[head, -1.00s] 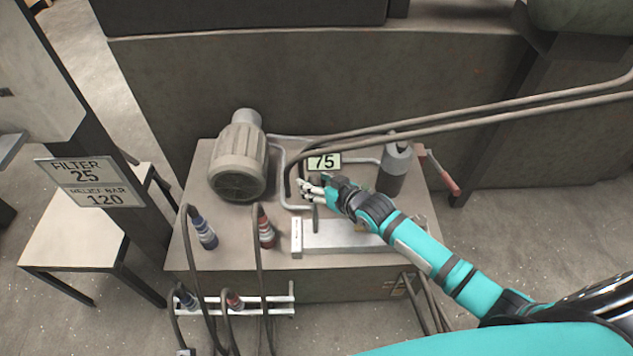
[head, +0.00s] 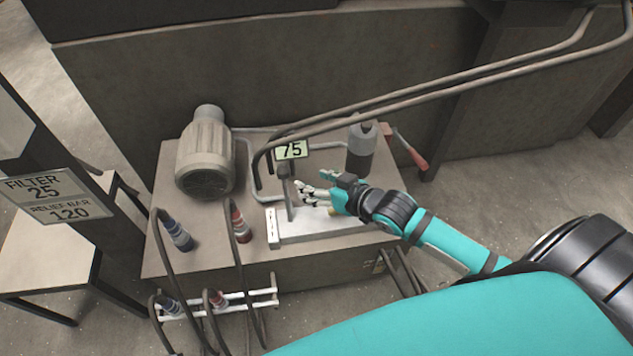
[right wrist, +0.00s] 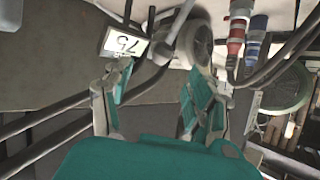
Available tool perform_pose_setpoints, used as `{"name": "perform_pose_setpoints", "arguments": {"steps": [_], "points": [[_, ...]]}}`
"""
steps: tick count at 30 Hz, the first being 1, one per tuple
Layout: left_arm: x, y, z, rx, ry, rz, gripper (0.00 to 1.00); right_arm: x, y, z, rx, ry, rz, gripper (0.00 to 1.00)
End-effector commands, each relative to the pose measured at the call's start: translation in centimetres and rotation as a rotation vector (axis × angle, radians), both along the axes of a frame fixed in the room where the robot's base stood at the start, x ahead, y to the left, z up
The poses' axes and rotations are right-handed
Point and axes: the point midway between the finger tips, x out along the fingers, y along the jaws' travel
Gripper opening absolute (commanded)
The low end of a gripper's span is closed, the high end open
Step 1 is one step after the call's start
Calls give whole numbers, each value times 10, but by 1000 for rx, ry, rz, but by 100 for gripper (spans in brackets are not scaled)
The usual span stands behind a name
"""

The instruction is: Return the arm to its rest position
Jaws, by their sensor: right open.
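My right arm (head: 445,242) comes in from the lower right in the head view. Its right gripper (head: 306,192) is open and empty, above the light metal block (head: 318,226) and just right of the gauge. The gauge display (head: 291,150) reads 75. In the right wrist view the two fingers (right wrist: 152,105) are spread with nothing between them, and the gauge (right wrist: 125,42) shows beyond the left finger. I cannot tell from these views whether any finger touches the gauge's stem. My left gripper is not in view.
A grey motor (head: 206,155), a dark cylinder (head: 361,150) and a red-handled lever (head: 412,152) stand around the bench top. Hoses with blue (head: 178,235) and red (head: 240,225) couplings are at the front left. Two long pipes cross above. Floor at the right is clear.

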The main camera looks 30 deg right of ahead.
Motion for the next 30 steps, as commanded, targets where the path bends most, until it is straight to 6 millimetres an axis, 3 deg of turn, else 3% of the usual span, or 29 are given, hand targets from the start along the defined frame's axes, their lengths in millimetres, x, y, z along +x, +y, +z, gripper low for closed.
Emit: {"name": "perform_pose_setpoints", "arguments": {"steps": [14, 17, 20, 23, 27, 30], "points": [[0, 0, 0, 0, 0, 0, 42, 0, 0, 0, 0, 0, 0, 58], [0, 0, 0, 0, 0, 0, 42, -5, 0, -10, -11, 26, -9, 58], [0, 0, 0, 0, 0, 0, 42, -21, 0, -42, -56, 113, -38, 58], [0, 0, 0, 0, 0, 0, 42, -53, -1, -90, -130, 260, -75, 58], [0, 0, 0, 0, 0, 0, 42, -107, 1, -145, -224, 473, -102, 58], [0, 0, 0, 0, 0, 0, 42, -143, 4, -172, -273, 604, -105, 58]]}}
